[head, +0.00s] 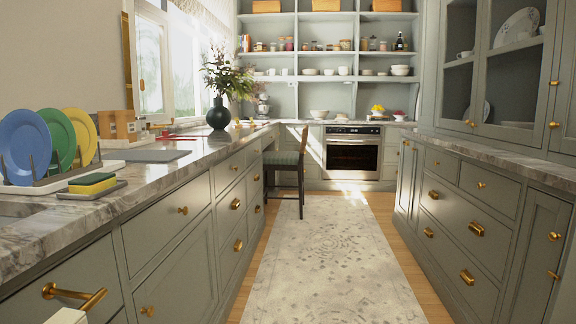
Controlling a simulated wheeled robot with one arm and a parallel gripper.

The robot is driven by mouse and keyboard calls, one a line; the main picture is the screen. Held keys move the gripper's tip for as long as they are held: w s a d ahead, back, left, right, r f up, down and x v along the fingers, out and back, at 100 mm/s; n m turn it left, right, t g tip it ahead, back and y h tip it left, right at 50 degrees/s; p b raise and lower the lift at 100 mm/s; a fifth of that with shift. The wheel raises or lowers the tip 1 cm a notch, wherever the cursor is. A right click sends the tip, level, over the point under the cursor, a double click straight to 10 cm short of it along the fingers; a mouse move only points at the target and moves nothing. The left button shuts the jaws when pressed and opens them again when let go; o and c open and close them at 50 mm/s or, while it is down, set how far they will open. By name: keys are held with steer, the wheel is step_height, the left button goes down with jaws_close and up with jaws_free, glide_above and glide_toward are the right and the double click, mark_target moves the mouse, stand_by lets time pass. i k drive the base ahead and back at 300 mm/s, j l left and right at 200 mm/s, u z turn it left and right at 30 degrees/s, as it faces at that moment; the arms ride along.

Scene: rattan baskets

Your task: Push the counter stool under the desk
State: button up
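The counter stool (284,158) stands upright in the middle distance, at the far end of the left counter. The desk seems to be the far part of the left marble counter (243,138); the space beneath is mostly hidden by the drawers and the stool. My gripper's fingers do not show.
A pale patterned rug (325,255) covers the aisle, which is clear up to the stool. Drawer cabinets (170,255) line the left and more cabinets (455,215) the right, with protruding gold handles. An oven (352,155) stands at the far end.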

mark_target(290, 161)
steer(key=z, duration=0.2)
steer(key=i, duration=5.6)
